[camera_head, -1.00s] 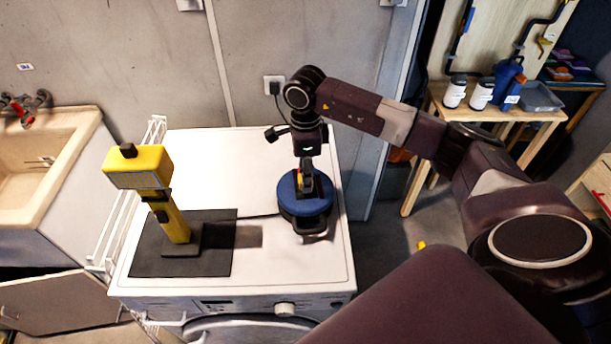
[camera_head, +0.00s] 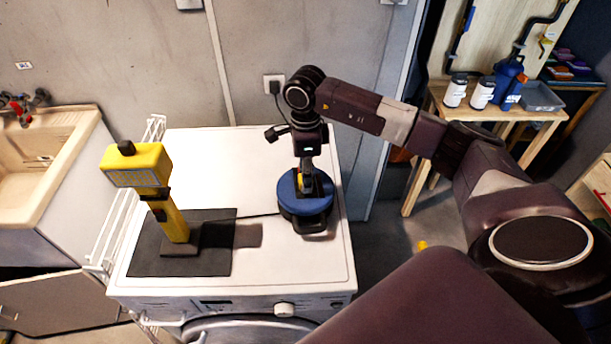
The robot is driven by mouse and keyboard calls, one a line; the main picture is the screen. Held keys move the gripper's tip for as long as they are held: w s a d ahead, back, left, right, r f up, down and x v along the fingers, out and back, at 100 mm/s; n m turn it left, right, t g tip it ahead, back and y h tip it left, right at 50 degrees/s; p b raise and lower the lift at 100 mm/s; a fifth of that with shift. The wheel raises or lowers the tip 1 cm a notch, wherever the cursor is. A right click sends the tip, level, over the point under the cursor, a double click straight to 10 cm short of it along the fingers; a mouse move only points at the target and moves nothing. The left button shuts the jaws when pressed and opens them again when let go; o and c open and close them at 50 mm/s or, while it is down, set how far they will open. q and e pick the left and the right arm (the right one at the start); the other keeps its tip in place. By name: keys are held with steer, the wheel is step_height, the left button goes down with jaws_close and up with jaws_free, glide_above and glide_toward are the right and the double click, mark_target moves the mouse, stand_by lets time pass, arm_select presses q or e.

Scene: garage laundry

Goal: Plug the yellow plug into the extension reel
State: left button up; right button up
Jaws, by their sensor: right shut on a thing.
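The extension reel (camera_head: 304,203), blue on top with a dark base, sits on the right part of the white washing machine top. My right gripper (camera_head: 304,184) points straight down over the reel, its fingers at the reel's top. It is shut on the yellow plug (camera_head: 300,180), of which only a small yellow patch shows between the dark fingers. The picture is too small to tell how far the plug sits in a socket. A dark cable runs left from the reel towards the yellow work lamp (camera_head: 172,213). My left gripper is not in view.
The lamp stands on a dark mat (camera_head: 150,262) at the left of the washing machine top (camera_head: 210,150). A wall outlet (camera_head: 272,84) with a black plug is behind. A sink (camera_head: 40,165) stands left, a wooden table (camera_head: 500,112) with bottles right.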

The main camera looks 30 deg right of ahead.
steer(key=shift+f, duration=0.3)
steer(key=o, duration=1.2)
steer(key=shift+c, duration=0.2)
step_height(320, 180, up, 12)
